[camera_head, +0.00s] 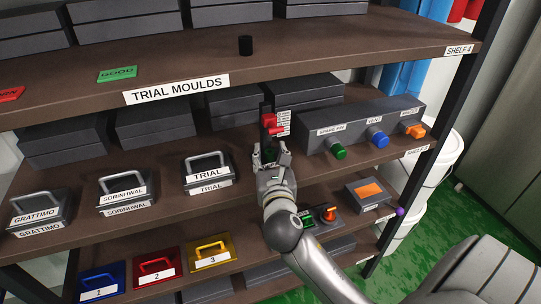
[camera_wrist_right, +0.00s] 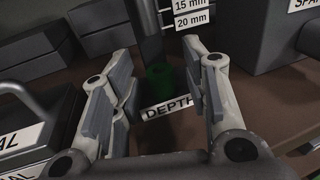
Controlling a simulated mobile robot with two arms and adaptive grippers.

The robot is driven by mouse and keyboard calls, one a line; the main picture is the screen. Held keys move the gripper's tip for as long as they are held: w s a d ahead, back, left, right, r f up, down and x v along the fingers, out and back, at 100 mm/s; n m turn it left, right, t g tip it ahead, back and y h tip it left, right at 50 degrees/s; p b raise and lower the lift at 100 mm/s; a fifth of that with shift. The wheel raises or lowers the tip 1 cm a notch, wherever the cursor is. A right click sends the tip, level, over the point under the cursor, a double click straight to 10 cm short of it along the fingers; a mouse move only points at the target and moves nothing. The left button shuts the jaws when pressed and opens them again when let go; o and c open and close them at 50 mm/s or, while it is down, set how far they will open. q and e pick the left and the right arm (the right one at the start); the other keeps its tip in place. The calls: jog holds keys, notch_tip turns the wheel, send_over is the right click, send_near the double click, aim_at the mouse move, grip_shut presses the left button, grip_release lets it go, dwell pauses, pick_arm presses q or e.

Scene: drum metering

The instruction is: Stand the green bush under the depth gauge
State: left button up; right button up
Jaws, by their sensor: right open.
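The depth gauge (camera_head: 269,123) stands on the middle shelf, with a red part on a dark upright and a scale plate beside it. In the right wrist view its scale (camera_wrist_right: 192,12) reads 15 mm and 20 mm. The green bush (camera_wrist_right: 160,77) stands upright at the foot of the dark column, behind the DEPTH label (camera_wrist_right: 168,107); its exact alignment under the gauge is hard to tell. My right gripper (camera_head: 270,152) is in front of the gauge. Its fingers (camera_wrist_right: 160,75) are open, one each side of the bush, with visible gaps. My left gripper is not in view.
A grey box with green, blue and orange knobs (camera_head: 360,128) stands right of the gauge. The TRIAL mould (camera_head: 207,172) is to the left. Dark blocks (camera_head: 232,106) line the back.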

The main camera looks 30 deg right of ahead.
jog(key=shift+r, duration=0.15)
jog(key=b+v, duration=0.1)
jog(key=v, duration=1.1)
